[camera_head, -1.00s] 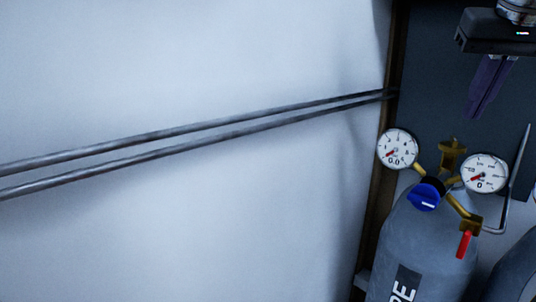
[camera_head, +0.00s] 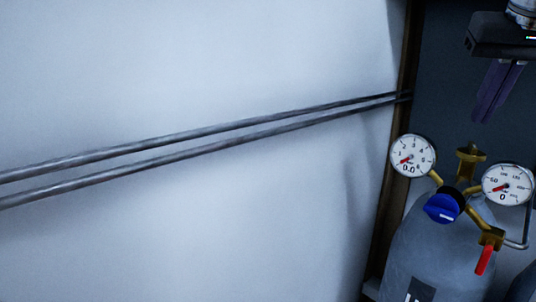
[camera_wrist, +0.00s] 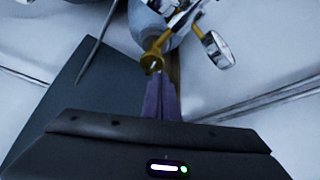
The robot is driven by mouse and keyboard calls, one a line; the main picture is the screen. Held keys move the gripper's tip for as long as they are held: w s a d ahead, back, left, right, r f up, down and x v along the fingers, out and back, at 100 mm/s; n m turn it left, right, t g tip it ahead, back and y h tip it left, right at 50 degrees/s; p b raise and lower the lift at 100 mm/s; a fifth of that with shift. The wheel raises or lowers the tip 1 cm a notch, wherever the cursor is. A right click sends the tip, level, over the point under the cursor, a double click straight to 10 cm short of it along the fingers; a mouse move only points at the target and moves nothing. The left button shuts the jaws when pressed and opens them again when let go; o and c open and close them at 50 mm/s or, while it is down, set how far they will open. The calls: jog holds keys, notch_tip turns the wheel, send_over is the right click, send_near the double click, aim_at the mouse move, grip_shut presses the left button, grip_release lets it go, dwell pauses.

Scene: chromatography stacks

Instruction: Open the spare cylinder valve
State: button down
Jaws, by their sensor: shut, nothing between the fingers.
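The spare cylinder (camera_head: 432,245) is a grey bottle at the lower right of the head view, with part of a label at the bottom edge. On its top sit a brass valve (camera_head: 470,160), a blue knob (camera_head: 443,208), two round gauges and a red lever (camera_head: 485,260) that hangs down. My gripper (camera_head: 487,115) points down above the brass valve and a little to its right, with its purple fingers closed together and empty. In the wrist view the fingertips (camera_wrist: 161,82) appear just below the brass valve (camera_wrist: 151,62); I cannot tell whether they touch it.
The left gauge (camera_head: 413,156) and right gauge (camera_head: 508,185) flank the valve, both needles low. Two metal pipes (camera_head: 200,145) run along the pale wall to a brown post (camera_head: 398,170). A dark panel (camera_head: 440,80) stands behind the cylinder. A second cylinder shows partly at lower right.

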notch_tip(320, 180, down, 6)
dwell(0.7)
jog(key=shift+d+f, duration=0.1)
jog(key=shift+d, duration=0.05)
dwell(0.7)
jog(key=shift+s+d, duration=0.25)
jog(key=shift+d, duration=0.2)
jog(key=shift+s+d, duration=0.2)
jog(key=shift+d, duration=0.25)
jog(key=shift+d, duration=0.7)
dwell(0.6)
jog(key=shift+s, duration=0.1)
jog(key=shift+s, duration=0.3)
dwell(0.3)
notch_tip(320, 180, up, 6)
dwell(0.6)
